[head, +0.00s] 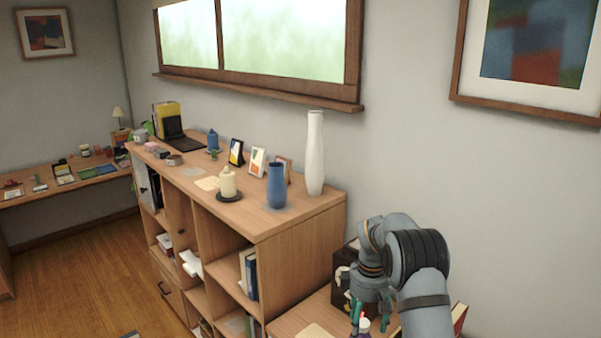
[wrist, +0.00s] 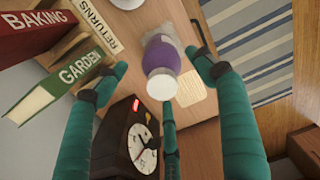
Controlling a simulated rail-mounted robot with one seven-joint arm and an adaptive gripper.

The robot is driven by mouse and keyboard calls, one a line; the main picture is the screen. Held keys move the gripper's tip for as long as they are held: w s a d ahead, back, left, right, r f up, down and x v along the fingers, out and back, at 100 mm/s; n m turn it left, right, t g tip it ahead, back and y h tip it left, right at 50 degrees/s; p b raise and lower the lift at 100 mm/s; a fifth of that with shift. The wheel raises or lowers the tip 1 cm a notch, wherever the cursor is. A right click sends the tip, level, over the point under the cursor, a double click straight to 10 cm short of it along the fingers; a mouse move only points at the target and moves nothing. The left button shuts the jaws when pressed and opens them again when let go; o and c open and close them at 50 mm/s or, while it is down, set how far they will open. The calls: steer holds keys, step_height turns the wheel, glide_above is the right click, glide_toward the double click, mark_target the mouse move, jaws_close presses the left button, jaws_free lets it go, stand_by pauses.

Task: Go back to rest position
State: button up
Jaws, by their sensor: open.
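My gripper (head: 358,308) hangs at the lower right in the head view, pointing down over a low wooden surface beside the tall shelf. In the wrist view my gripper (wrist: 161,78) has its teal fingers spread wide and is open. A purple bottle with a white cap (wrist: 162,60) shows between and beyond the fingers. I see no finger clearly closed on it. Its pale top (head: 364,325) also shows by the fingers in the head view. My arm is bent and raised near the right wall.
A dark clock (wrist: 130,140), a green GARDEN book (wrist: 65,82) and a red BAKING book (wrist: 35,32) stand close to my fingers. A tan square (wrist: 191,88) lies by the bottle. The tall shelf (head: 300,240) holds a white vase (head: 315,155) and a blue vase (head: 277,187).

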mark_target(361, 337)
steer(key=shift+w+a+f+p, duration=0.1)
steer(key=shift+f+p, duration=0.05)
steer(key=shift+f, duration=1.2)
steer(key=shift+a+f+p, duration=0.1)
steer(key=shift+f+p, duration=0.05)
steer(key=shift+f, duration=1.2)
